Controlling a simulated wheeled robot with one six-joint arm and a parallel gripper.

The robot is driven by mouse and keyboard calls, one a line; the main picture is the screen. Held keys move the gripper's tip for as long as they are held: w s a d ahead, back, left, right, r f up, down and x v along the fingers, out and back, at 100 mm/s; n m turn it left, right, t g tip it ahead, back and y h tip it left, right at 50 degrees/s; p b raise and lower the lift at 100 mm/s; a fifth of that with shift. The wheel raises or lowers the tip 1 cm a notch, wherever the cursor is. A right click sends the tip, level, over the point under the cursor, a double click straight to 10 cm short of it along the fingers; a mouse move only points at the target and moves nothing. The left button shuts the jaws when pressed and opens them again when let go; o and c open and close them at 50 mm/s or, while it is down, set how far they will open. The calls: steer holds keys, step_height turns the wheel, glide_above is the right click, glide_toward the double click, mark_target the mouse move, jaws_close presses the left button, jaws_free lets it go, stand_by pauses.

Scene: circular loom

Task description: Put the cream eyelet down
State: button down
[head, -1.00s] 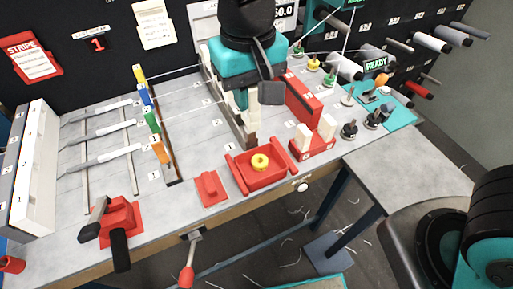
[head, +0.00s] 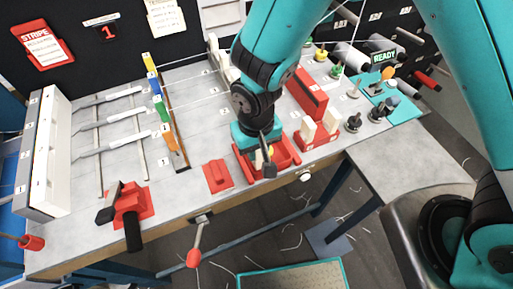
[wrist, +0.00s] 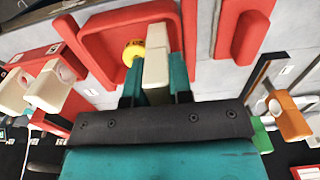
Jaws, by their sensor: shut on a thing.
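My gripper (wrist: 155,75) is shut on the cream eyelet (wrist: 157,62), a pale block gripped between the two teal fingers in the wrist view. In the head view my gripper (head: 262,158) is over the red tray (head: 285,148), and it mostly hides the eyelet. The tray (wrist: 97,45) lies beyond the fingertips in the wrist view. A yellow ring-like piece (wrist: 133,52) is in the tray, beside the held eyelet. I cannot tell whether the eyelet touches the tray floor.
Two cream eyelets (head: 308,130) stand in a red rack (head: 318,141) right of the tray. A flat red block (head: 217,175) lies left of it. Orange, green and blue eyelets (head: 166,134) line a slot further left. The table's front edge is close.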

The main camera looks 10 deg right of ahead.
steer(key=shift+f, duration=0.75)
steer(key=shift+f, duration=0.25)
steer(key=c, duration=1)
jaws_free()
steer(key=shift+r, duration=0.1)
